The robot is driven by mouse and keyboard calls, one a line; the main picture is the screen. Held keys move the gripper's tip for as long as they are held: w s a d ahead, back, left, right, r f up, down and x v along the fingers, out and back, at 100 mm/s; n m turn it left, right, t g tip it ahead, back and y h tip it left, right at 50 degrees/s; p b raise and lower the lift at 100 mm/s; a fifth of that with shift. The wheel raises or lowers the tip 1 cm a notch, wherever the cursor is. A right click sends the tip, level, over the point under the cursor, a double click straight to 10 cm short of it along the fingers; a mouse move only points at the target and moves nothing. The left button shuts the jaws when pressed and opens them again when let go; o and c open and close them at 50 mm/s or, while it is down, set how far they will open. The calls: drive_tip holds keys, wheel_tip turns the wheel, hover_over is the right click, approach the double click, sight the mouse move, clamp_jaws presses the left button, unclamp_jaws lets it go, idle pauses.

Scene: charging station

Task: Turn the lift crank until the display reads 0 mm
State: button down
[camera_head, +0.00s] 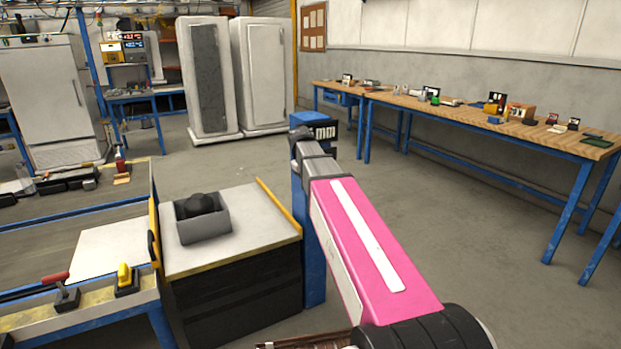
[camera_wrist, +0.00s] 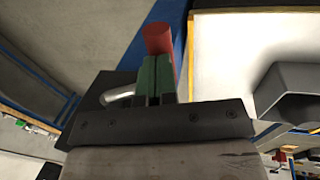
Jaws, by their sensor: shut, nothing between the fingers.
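The lift's blue post (camera_head: 314,240) stands right of the drawer cabinet. Its blue display box (camera_head: 325,127) shows only "mm"; the number is hidden behind my arm. In the wrist view, the green fingers of my gripper (camera_wrist: 157,78) are shut with no visible gap. A red cylindrical knob (camera_wrist: 158,38), apparently the crank's handle, sits just beyond and beside the fingertips; I cannot tell if they touch it. A short metal rod (camera_wrist: 119,96) shows left of the fingers. In the head view the fingers and crank are hidden behind my arm's end.
The drawer cabinet (camera_head: 252,245) carries a grey bin (camera_head: 203,230) with a dark object. A long wooden bench (camera_head: 460,112) with small items lines the right wall. The floor between is clear.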

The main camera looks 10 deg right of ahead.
wheel_tip(320, 180, down, 2)
drive_tip(key=t+h, duration=0.1)
drive_tip(key=h, duration=0.2)
drive_tip(key=shift+f, duration=0.2)
drive_tip(key=shift+d+f+h, duration=0.25)
drive_tip(key=shift+f+h, duration=0.35)
drive_tip(key=shift+h, duration=0.1)
drive_tip(key=w+d+f+t+h, duration=0.2)
drive_tip(key=d+f+h, duration=0.3)
drive_tip(key=h, duration=0.5)
drive_tip(key=shift+w+d+t+h, duration=0.2)
drive_tip(key=shift+d+t+h, duration=0.1)
drive_tip(key=shift+d+t, duration=0.6)
drive_tip(key=shift+d, duration=0.1)
